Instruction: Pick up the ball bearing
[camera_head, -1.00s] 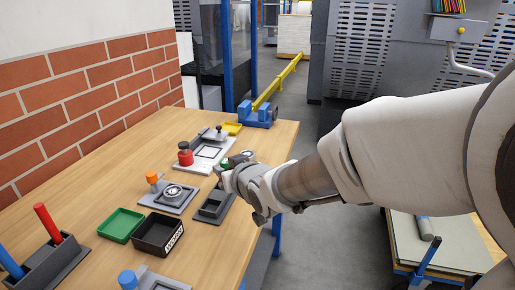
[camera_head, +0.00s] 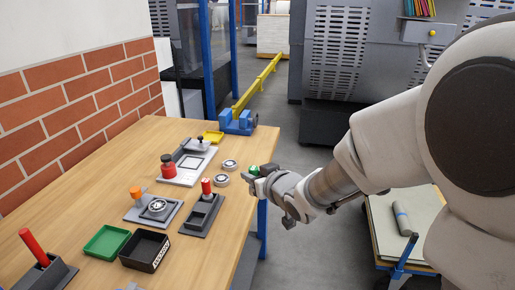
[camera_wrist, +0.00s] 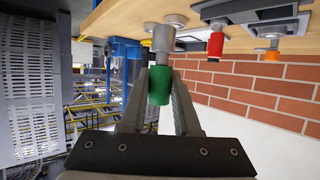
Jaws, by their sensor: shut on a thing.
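My gripper (camera_head: 262,171) is shut on a green-handled tool (camera_wrist: 160,85) with a grey cylindrical end, held by its green handle. Another ring (camera_head: 157,205) sits in a grey fixture with an orange knob. In the wrist view, the tool's grey end points toward the table and partly covers the space between the loose rings.
A dark holder (camera_head: 199,222) with a red-handled tool (camera_head: 206,187) stands near the table's right edge. A grey plate with a red knob (camera_head: 167,160), a green tray (camera_head: 105,241) and a black bin (camera_head: 143,261) stand around. A brick wall (camera_head: 90,110) borders the left.

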